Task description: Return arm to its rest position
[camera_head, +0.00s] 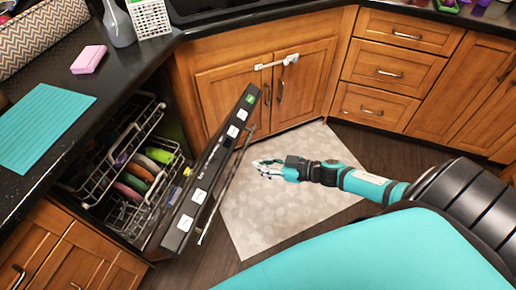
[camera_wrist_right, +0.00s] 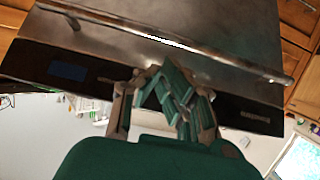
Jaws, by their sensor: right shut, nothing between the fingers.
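My right arm (camera_head: 370,185) reaches in from the right in the head view, over the pale floor mat. Its gripper (camera_head: 262,167) is shut and empty, a little to the right of the open dishwasher door (camera_head: 192,205). In the right wrist view, the gripper fingers (camera_wrist_right: 165,82) show in front of the door's dark control strip (camera_wrist_right: 62,70) and its long metal handle (camera_wrist_right: 165,42). I cannot tell the exact gap between fingers and door. My left gripper is not in view.
The dishwasher's racks (camera_head: 125,150) hold several colored plates. A counter (camera_head: 45,175) with a teal mat (camera_head: 42,125) and pink sponge (camera_head: 89,58) is at the left. Wooden cabinets (camera_head: 222,98) and drawers (camera_head: 385,72) stand behind. The patterned floor mat (camera_head: 290,215) is clear.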

